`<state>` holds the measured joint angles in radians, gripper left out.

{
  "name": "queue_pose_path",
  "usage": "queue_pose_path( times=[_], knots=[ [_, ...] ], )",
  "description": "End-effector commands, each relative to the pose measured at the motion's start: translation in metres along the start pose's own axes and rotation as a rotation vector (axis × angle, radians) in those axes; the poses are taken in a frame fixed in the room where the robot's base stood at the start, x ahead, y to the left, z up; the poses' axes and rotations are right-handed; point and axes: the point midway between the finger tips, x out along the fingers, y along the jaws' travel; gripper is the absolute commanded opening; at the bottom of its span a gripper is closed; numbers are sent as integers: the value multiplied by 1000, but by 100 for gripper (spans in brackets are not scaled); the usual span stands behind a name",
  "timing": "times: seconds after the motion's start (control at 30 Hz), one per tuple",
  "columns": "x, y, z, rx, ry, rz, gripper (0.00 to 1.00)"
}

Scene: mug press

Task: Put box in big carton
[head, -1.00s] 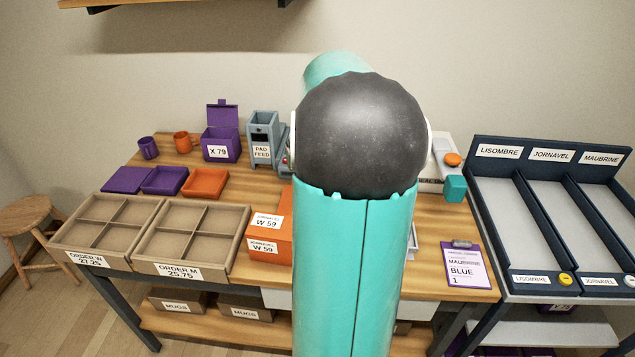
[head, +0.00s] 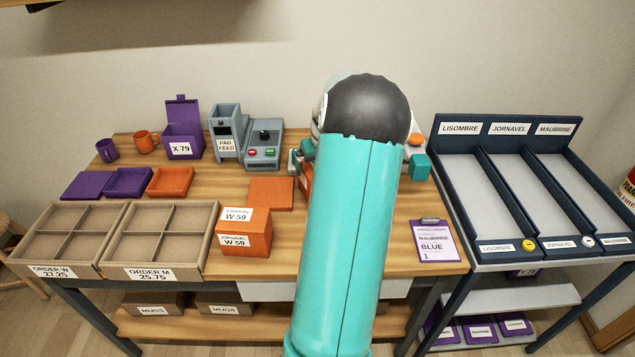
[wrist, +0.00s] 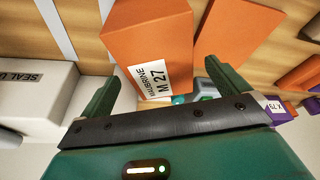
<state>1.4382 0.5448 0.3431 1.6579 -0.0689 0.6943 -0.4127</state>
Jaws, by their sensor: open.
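My gripper (wrist: 162,75) is open in the wrist view. In the head view my arm hides most of an orange box (head: 305,180). Another orange box labelled JORNAVEL W 59 (head: 245,238) stands on the bench right of the cartons.
A flat orange piece (head: 270,193) lies behind the W 59 box. Purple (head: 128,182) and orange (head: 170,181) trays lie behind the cartons. The pad feed (head: 226,130) stands at the back. A clipboard (head: 434,240) lies right of my arm, near the three-lane rack (head: 500,195).

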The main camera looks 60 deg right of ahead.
Motion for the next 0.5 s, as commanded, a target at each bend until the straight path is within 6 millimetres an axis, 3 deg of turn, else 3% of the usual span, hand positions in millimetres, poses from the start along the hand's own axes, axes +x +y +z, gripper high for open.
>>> queue_pose_path(
  times=[0.3,0.5],
  knots=[
    [44,1,1,1,-1,-2,100],
    [48,1,1,1,1,0,100]
  ],
)
